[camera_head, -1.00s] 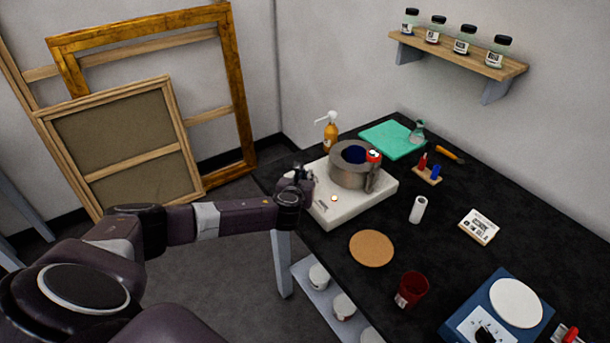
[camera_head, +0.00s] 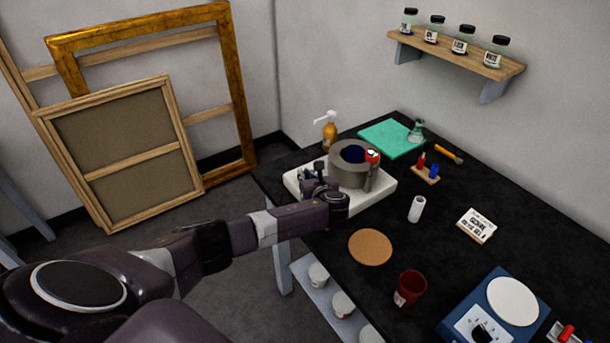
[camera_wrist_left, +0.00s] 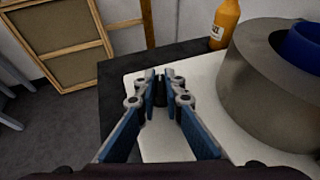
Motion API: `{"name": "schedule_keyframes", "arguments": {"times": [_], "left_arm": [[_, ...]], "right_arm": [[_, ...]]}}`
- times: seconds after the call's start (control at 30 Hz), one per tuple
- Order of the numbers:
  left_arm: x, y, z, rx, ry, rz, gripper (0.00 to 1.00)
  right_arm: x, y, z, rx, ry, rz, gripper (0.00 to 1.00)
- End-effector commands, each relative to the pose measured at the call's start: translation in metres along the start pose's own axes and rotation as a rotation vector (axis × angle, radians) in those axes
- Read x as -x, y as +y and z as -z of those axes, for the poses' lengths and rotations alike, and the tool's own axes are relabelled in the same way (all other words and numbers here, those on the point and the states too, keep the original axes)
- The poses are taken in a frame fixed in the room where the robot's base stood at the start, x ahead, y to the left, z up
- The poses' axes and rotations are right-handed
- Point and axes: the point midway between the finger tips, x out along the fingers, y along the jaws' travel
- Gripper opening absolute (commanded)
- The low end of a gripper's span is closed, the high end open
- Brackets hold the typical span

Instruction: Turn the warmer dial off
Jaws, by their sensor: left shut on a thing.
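The cream warmer (camera_head: 380,194) stands near the table's left edge with a grey ring-shaped pot (camera_head: 345,172) on it; the pot's inside is blue. In the left wrist view the warmer's pale top (camera_wrist_left: 205,75) lies under my fingers and the pot (camera_wrist_left: 265,95) is close on the right. My left gripper (camera_head: 312,180) is over the warmer's left part, beside the pot. In the wrist view its fingertips (camera_wrist_left: 160,88) are shut on a small dark dial (camera_wrist_left: 160,92), mostly hidden between them. My arm covers the warmer's front. My right gripper is not in view.
An amber pump bottle (camera_head: 330,131) stands behind the warmer. A red-topped item (camera_head: 372,157) is at the pot's right side.

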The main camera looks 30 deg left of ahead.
Motion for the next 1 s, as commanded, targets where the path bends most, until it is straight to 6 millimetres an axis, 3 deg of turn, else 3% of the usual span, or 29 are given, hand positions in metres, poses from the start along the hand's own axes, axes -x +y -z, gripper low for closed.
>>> {"name": "schedule_keyframes", "arguments": {"times": [0.63,0.67,0.8,1.0], "left_arm": [[-0.0002,-0.0006,-0.0002,0.027,0.0,-0.063,0.0],[-0.0002,-0.0006,-0.0002,0.027,0.0,-0.063,0.1],[-0.0002,-0.0006,-0.0003,0.027,-0.001,-0.062,0.25],[-0.0002,-0.0006,-0.0003,0.026,-0.001,-0.062,0.26]], "right_arm": [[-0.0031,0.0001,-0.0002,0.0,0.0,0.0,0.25],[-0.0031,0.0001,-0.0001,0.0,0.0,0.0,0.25],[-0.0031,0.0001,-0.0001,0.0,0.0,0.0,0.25],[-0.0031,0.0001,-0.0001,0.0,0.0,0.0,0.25]]}}
